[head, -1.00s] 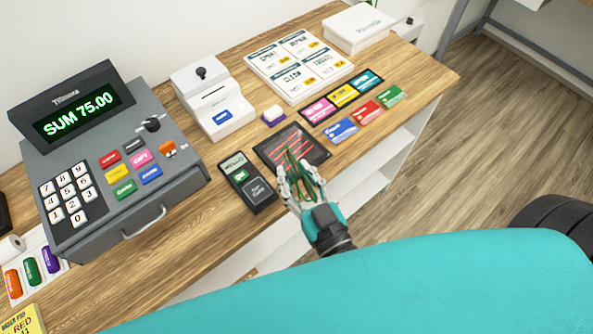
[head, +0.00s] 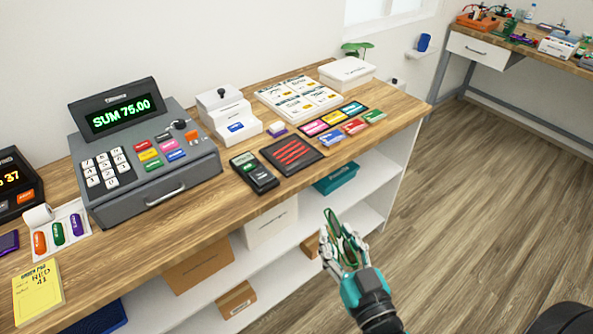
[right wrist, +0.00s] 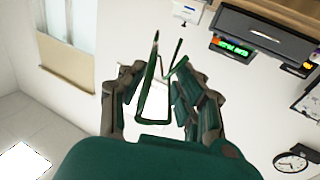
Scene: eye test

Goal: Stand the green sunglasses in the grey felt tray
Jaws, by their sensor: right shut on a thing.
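My right gripper (head: 343,243) is shut on the green sunglasses (head: 331,222). It holds them in the air in front of the counter, over the floor side of the shelves. In the right wrist view the sunglasses (right wrist: 147,75) stand up between the fingers of my right gripper (right wrist: 160,90), with thin green parts pointing away from the palm. I cannot pick out a grey felt tray for certain. My left gripper is not in view.
The counter holds a cash register (head: 150,150), a card terminal (head: 254,172), a dark pad with red stripes (head: 268,149), coloured cards (head: 354,126) and a white box (head: 347,73). Shelves below hold boxes and a teal bin (head: 336,178). A cluttered workbench (head: 530,52) stands at the far right. Floor between is clear.

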